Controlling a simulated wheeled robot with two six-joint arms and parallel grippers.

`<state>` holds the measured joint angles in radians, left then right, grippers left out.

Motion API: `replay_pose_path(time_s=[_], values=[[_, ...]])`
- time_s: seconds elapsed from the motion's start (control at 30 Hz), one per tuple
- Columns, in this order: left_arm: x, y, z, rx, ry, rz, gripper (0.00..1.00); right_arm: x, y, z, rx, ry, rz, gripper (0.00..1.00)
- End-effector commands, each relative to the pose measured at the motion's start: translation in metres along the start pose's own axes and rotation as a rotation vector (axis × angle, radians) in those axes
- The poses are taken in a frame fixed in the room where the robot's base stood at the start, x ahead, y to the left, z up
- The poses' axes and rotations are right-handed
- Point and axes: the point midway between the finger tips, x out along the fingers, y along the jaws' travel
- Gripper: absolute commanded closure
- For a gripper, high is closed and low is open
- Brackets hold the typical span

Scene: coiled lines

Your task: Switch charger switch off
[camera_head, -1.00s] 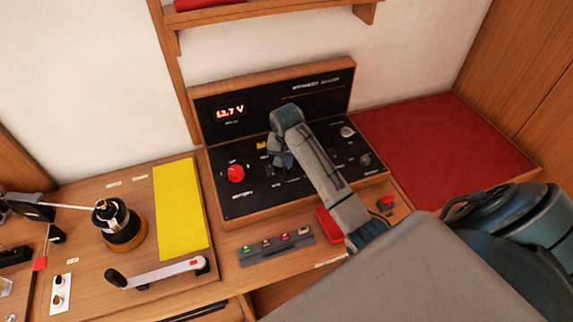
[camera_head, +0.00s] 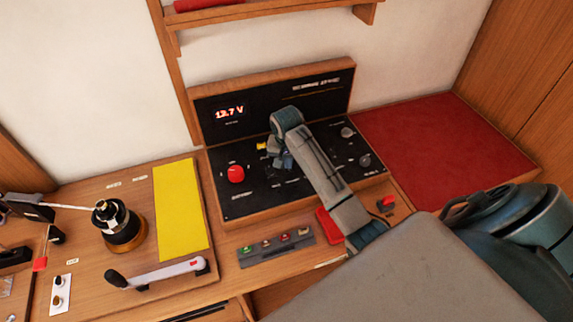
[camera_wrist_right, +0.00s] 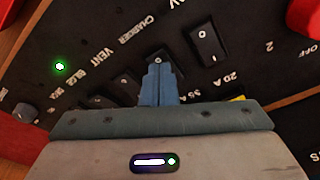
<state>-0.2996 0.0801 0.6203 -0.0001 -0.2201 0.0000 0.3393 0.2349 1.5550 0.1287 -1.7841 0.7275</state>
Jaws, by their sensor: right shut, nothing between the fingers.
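The black control panel (camera_head: 250,200) stands on the wooden worktop with a small upright display part behind it. In the right wrist view, a row of black rocker switches crosses the panel. The rocker nearest the "CHARGER" label, likely the charger switch (camera_wrist_right: 158,54), lies right at my fingertips, which hide its lower part. Its on or off position is unclear. My right gripper (camera_wrist_right: 160,68) is shut and empty, pointing at the panel; it also shows in the head view (camera_head: 284,162). I cannot tell if it touches the rocker.
A larger rocker (camera_wrist_right: 207,42) sits right beside my fingers in the wrist view. A green lamp (camera_wrist_right: 60,66) is lit. A red knob (camera_head: 236,174) is left of my gripper. A winch (camera_head: 118,224), crank handle (camera_head: 158,272) and yellow sheet (camera_head: 180,207) lie further left.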

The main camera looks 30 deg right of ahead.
Motion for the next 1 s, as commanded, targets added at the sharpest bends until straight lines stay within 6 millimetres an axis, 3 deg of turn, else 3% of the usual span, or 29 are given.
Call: replay_pose_path(time_s=[0.2, 0.7, 1.0], values=[[-0.009, -0.001, -0.001, 0.0, 0.0, 0.0, 0.64, -0.02, 0.0, -0.004, 0.0, 0.001, -0.001, 1.0], [-0.007, 0.0, 0.0, 0.0, -0.001, 0.0, 0.64, -0.058, 0.0, -0.009, 0.0, 0.002, -0.001, 1.0], [-0.007, 0.0, 0.0, 0.0, -0.001, 0.0, 0.64, -0.063, 0.0, -0.01, 0.0, 0.0, 0.0, 1.0]])
